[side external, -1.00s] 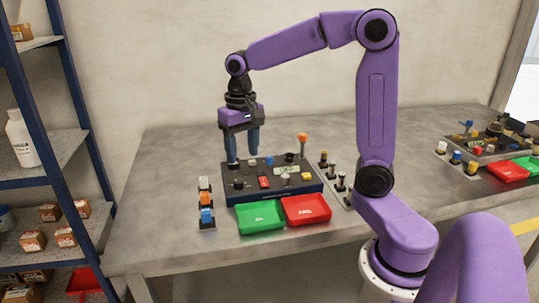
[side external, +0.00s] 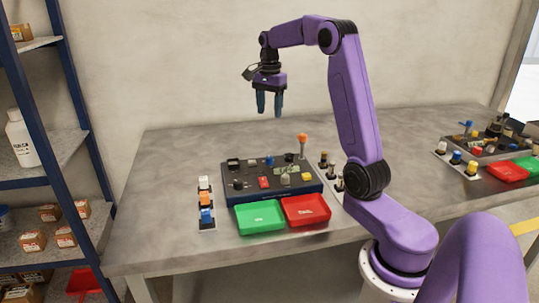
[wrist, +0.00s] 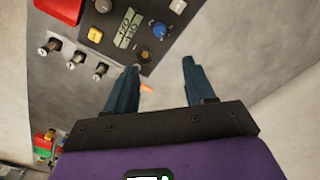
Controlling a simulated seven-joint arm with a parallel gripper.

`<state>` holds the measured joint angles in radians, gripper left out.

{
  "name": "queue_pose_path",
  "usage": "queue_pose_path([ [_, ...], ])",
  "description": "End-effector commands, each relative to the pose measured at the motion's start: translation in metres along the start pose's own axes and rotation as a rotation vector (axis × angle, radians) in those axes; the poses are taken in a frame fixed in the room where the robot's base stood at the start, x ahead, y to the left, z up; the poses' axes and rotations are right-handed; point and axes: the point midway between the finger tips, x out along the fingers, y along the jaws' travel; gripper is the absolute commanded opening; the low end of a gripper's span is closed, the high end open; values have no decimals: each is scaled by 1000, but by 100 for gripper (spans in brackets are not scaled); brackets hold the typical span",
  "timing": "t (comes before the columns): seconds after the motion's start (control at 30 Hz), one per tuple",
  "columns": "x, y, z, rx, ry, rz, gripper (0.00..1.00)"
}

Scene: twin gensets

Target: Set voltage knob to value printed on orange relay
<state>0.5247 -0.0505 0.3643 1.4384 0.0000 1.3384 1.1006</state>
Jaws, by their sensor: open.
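My gripper (side external: 270,112) is open and empty, held in the air above and behind the dark control panel (side external: 232,199). In the wrist view my gripper (wrist: 160,66) has its fingers spread with nothing between them. The panel carries a black knob (side external: 238,183), another dark knob (side external: 289,157) and a blue knob (side external: 269,160); I cannot tell which is the voltage knob. The blue knob also shows in the wrist view (wrist: 159,30). The orange relay (side external: 206,198) sits between a white and a blue block on a strip left of the panel. Its print is too small to read.
A green tray (side external: 260,228) and a red tray (side external: 325,219) stand in front of the panel. An orange-topped lever (side external: 303,139) rises at its back right. Several pegs (side external: 339,185) stand to the right. A second panel lies far right. The table's left is clear.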

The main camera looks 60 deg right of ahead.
Motion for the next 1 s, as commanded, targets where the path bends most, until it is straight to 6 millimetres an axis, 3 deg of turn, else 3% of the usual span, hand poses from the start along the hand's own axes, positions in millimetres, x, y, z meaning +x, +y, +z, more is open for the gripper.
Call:
queue_pose_path([
  [0.7, 128, 1, 1, -4, -2, 4, 54],
  [1.0, 162, 1, 1, -4, -1, 2, 54],
])
